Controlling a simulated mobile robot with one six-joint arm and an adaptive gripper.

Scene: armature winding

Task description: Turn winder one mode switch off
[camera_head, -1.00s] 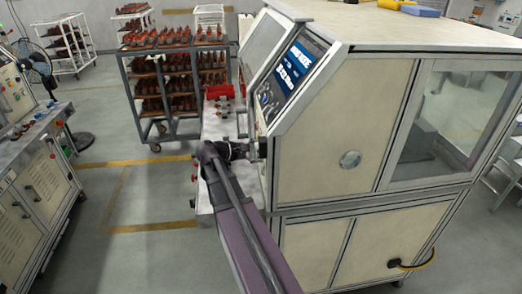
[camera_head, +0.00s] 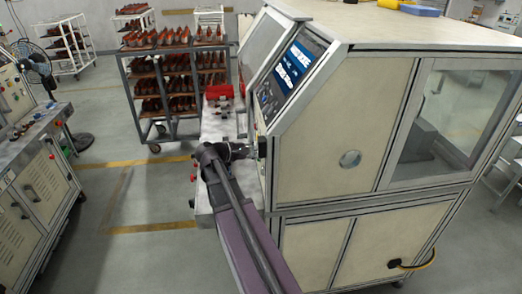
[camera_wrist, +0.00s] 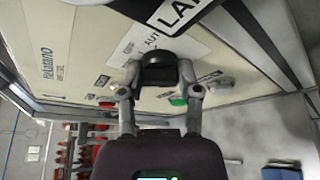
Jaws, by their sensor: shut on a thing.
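The winder (camera_head: 345,120) is a large cream cabinet with a sloped screen panel, in the middle and right of the head view. Its mode switch (camera_wrist: 158,68) is a round black knob on the cream panel in the wrist view, beside a white label with the letters "AUT" showing. My gripper (camera_wrist: 158,74) is shut on this knob, one finger on each side. In the head view my gripper (camera_head: 258,148) is against the winder's front-left face, small and dark, and the knob cannot be made out there. The knob's pointer direction is not clear.
A green button (camera_wrist: 178,101) sits just below the knob, close to my right finger. A red box (camera_head: 219,92) stands on the winder's front ledge. A rack of brown parts (camera_head: 172,85) stands behind.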

